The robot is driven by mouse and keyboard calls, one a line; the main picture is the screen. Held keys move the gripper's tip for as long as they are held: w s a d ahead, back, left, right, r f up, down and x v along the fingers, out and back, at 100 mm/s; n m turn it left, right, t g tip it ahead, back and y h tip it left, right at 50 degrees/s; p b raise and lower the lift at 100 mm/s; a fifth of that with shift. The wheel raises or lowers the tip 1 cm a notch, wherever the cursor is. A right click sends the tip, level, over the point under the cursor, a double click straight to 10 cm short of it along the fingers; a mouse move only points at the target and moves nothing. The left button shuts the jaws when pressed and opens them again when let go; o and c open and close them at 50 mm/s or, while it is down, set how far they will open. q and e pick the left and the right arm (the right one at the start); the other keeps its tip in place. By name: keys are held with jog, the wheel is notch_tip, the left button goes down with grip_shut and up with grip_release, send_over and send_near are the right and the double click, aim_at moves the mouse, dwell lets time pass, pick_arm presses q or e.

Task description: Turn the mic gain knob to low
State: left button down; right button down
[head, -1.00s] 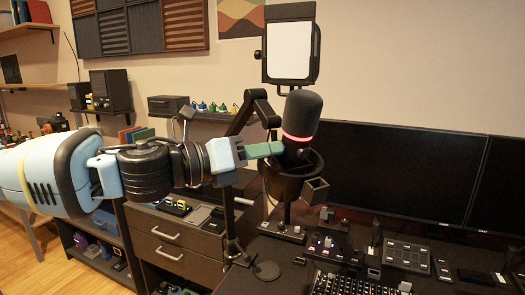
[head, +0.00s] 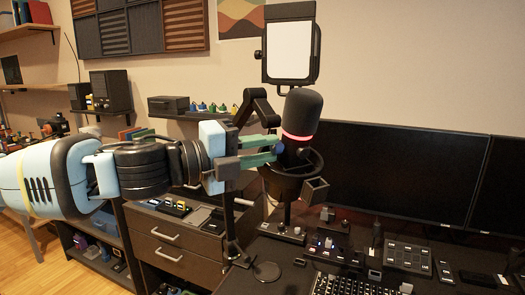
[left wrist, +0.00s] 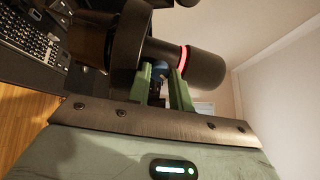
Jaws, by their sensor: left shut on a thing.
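The black microphone (head: 303,112) with a glowing red ring hangs upright in its mount in front of the wall. A small blue mic gain knob (head: 279,148) shows on its side just below the ring. My left gripper (head: 276,149) reaches in from the left, with its two green fingers at the knob. In the left wrist view the blue knob (left wrist: 160,69) sits between the fingertips (left wrist: 160,74), and the microphone (left wrist: 203,68) lies across the picture. The left gripper is shut on the knob. The fingers partly hide the knob, and its pointer cannot be read. My right gripper is not in view.
A dark ring-shaped mount (head: 290,180) surrounds the lower microphone. A boom arm (head: 258,105) and a white light panel (head: 290,50) stand close behind. Monitors (head: 395,175), a keyboard (head: 350,286) and small control boxes (head: 407,256) fill the right side of the desk.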

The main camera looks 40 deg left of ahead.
pick_arm(q)
jog(key=n, duration=0.5)
jog(key=shift+n+b, duration=0.35)
jog(key=shift+n, duration=0.05)
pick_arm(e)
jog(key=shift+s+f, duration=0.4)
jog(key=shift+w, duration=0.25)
pick_arm(q)
jog(key=c, duration=1.5)
grip_release()
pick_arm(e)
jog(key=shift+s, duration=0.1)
